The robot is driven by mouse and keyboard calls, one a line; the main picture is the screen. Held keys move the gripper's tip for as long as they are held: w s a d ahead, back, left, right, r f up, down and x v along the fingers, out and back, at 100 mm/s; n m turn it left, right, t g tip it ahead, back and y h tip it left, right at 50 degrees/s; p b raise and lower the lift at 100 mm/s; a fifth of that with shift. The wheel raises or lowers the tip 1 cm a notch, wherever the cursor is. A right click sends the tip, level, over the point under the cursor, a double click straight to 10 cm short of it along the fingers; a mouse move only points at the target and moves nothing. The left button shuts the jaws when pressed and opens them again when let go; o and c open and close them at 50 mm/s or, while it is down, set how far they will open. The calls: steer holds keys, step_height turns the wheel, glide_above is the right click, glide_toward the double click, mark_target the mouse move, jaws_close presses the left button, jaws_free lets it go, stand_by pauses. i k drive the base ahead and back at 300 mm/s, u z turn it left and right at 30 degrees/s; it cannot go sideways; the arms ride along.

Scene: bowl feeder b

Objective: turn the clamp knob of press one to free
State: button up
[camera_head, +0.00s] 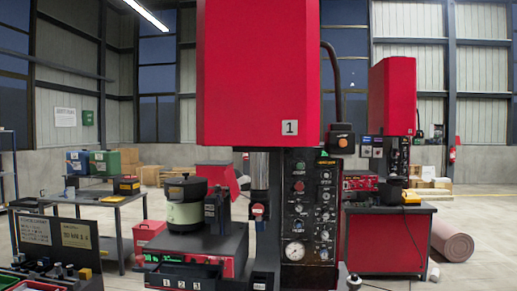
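Press one is the large red machine (258,70) in the middle, with a "1" plate (290,127) on its lower front. Below it a bright metal ram (259,170) comes down on the left. A black control panel (310,205) with several knobs, buttons and a round gauge (294,251) stands on the right. A small red-and-white part (257,209) sits below the ram. A small silver knob-like part (353,282) shows at the bottom edge. I cannot tell which part is the clamp knob or how it is turned. My gripper is not in view.
A pale green and black bowl feeder (184,213) stands left of the press on a dark bench. A tray numbered 1, 2, 3 (184,277) is in front. A second red press (392,95) stands behind at right. Open floor (487,235) lies at far right.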

mark_target(257, 209)
steer(key=z, duration=0.05)
steer(key=k, duration=0.45)
steer(key=u, duration=0.45)
steer(key=i, duration=1)
steer(key=z, duration=1.9)
steer(key=k, duration=0.9)
steer(key=u, duration=1.4)
